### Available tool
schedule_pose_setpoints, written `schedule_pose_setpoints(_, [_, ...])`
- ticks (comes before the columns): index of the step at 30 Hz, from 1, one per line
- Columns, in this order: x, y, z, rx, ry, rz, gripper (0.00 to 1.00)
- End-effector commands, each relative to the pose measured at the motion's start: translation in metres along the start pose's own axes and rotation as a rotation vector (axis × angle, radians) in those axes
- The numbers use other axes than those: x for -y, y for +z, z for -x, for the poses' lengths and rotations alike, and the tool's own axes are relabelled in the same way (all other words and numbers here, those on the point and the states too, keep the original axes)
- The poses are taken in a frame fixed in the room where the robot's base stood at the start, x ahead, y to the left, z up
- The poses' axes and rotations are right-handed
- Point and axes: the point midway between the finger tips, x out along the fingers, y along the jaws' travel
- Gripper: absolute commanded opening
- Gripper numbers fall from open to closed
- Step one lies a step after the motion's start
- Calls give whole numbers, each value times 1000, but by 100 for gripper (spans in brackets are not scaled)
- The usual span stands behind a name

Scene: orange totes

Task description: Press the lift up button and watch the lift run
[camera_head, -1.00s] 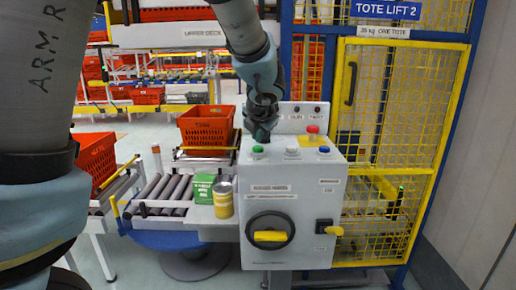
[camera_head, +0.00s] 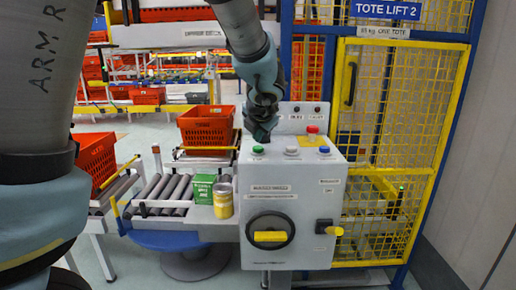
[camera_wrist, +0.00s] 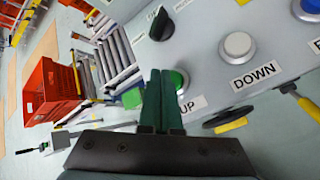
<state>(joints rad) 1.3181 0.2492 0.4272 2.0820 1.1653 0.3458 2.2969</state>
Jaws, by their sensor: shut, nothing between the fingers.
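The grey control box (camera_head: 290,240) stands in the middle of the head view. The green button (camera_head: 258,149) is at the left of its sloped top, and in the wrist view this green button (camera_wrist: 180,80) sits by the label UP (camera_wrist: 188,106). My gripper (camera_head: 260,138) is shut and empty, just above and behind the green button. In the wrist view my closed fingertips (camera_wrist: 161,72) partly cover the button's left side; I cannot tell whether they touch it. A white button (camera_wrist: 237,45) is labelled DOWN. The caged lift (camera_head: 385,140) under the TOTE LIFT 2 sign stands behind, on the right.
A red mushroom button (camera_head: 313,129) and a blue button (camera_head: 324,149) sit right of my gripper. A yellow can (camera_head: 223,200) and a green box (camera_head: 203,190) stand left of the control box. Orange totes (camera_head: 207,126) rest on roller conveyors behind. The right floor is clear.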

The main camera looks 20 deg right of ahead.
Motion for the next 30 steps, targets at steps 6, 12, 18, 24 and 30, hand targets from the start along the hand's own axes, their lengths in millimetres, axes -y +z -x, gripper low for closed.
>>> schedule_pose_setpoints(6, [0, 0, 0, 0, 0, 0, 0])
schedule_pose_setpoints(12, [3, -3, -4, -1, 0, 0, 0])
schedule_pose_setpoints(18, [4, -5, -6, 0, 0, 0, 0])
schedule_pose_setpoints(24, [4, -4, -6, 0, 0, 0, 0])
schedule_pose_setpoints(30, [5, -5, -7, 0, 0, 0, 0])
